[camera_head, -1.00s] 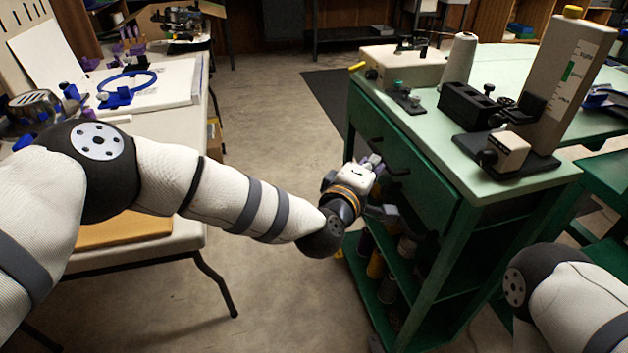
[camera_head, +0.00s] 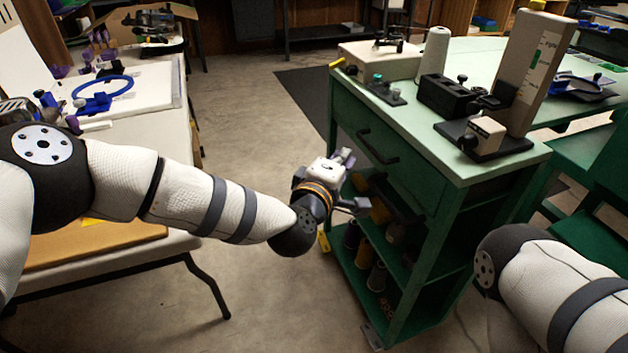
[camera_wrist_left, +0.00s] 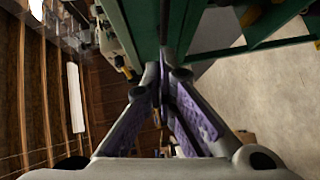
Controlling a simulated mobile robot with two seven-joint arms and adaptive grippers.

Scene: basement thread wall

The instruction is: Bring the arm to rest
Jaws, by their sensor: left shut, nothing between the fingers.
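My left arm reaches across from the left in the head view. Its gripper (camera_head: 346,158), with purple-padded fingers, is beside the left side of the green cart (camera_head: 400,180), in front of its drawer side and below the top. The fingers are shut with nothing between them. In the left wrist view the fingertips (camera_wrist_left: 163,72) come together, with green cart parts above them. I cannot tell whether the gripper touches the cart. Part of my right arm shows at the lower right; its gripper is out of view.
The cart top carries a white cone (camera_head: 434,52), a black block (camera_head: 449,97) and a tall beige device (camera_head: 535,70). Cones stand on its lower shelves. A white table (camera_head: 150,115) with a blue ring (camera_head: 100,87) stands left. Bare floor (camera_head: 250,110) lies between.

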